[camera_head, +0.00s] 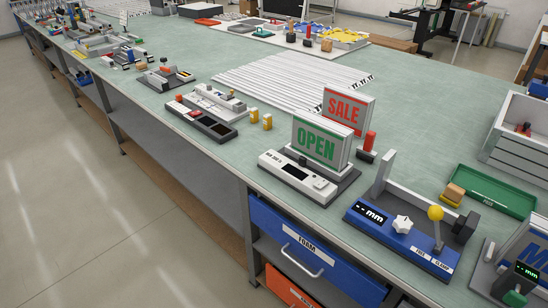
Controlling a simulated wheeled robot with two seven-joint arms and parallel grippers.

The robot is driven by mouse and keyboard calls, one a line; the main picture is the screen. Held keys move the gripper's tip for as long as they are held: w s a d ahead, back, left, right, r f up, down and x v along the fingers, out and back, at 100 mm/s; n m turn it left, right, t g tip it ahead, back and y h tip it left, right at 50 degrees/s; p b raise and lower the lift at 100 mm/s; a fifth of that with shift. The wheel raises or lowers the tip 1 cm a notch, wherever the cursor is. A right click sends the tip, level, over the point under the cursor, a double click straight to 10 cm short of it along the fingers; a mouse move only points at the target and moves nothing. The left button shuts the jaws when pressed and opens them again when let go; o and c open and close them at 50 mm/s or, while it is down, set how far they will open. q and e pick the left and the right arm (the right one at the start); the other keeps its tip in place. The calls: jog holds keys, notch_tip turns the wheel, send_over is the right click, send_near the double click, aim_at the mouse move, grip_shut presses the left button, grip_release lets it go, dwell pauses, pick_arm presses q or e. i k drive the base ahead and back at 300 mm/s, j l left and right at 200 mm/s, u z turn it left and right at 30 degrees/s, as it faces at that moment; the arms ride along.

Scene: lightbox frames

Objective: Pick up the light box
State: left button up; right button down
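A light box with a green face reading "OPEN" (316,146) stands upright on a grey and white bench device (297,178) near the bench's front edge. A second light box with a red face reading "SALE" (345,110) stands upright just behind it and to the right. The "OPEN" box hides part of what is behind it. At the right edge, a sign with a blue and white face (525,245) is cut off by the picture. Neither of my grippers is in view.
A blue measuring device (405,240) with a yellow knob stands to the right. A green tray (492,191) and a grey crate (515,145) lie beyond it. White strips (285,80) cover the bench behind. A blue drawer (310,250) is below. Floor at left is clear.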

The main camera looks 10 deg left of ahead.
aim_at(328, 142)
jog(key=i+j, duration=0.25)
jog(key=j, duration=0.15)
jog(key=i+j, duration=0.2)
jog(key=j, duration=0.2)
jog(key=i+j, duration=0.45)
jog(key=j, duration=0.3)
jog(key=z, duration=1.6)
